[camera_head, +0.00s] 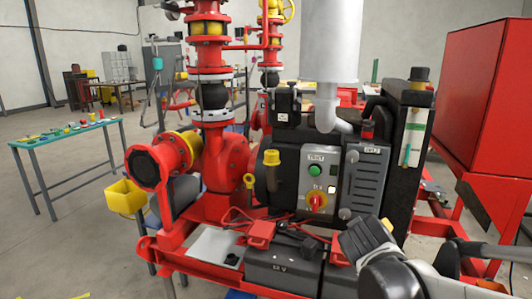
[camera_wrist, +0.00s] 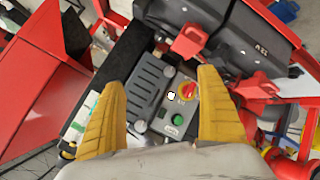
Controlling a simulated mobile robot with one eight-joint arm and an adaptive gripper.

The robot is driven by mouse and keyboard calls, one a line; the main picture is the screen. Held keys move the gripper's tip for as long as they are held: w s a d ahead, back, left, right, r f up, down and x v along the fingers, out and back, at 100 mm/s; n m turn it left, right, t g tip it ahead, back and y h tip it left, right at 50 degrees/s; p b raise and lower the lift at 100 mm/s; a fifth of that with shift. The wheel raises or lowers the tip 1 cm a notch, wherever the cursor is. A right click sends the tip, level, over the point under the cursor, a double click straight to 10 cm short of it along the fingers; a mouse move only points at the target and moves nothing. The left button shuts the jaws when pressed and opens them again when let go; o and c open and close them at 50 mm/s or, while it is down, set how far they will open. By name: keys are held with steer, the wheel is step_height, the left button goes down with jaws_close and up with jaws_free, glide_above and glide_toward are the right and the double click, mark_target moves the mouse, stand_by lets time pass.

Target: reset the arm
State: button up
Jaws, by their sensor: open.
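My gripper (camera_wrist: 158,95) shows in the wrist view as two yellow fingers spread wide apart, with nothing between the pads. The grey control panel (camera_wrist: 150,88) lies beyond the fingers, with a red rotary switch (camera_wrist: 188,90) on a yellow plate and a green button (camera_wrist: 178,119). I cannot tell the exact gap between fingertips and panel.
A black battery (camera_head: 280,268) with red terminal clamps (camera_head: 261,233) sits low on the red skid frame. Red piping (camera_head: 215,150) stands to the left and a large red cabinet (camera_head: 480,95) to the right. A teal table (camera_head: 65,155) stands far left, with open floor around it.

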steer(key=s+a+f+m+g+y, duration=0.1)
steer(key=s+a+f+m+y, duration=0.1)
steer(key=s, duration=0.8)
steer(key=s+a+f+m+g+y, duration=0.1)
steer(key=s+a+f+m+y, duration=0.1)
steer(key=s, duration=0.8)
steer(key=shift+s+a+f+g+y, duration=0.3)
steer(key=shift+a+g, duration=0.1)
steer(key=shift+a, duration=0.45)
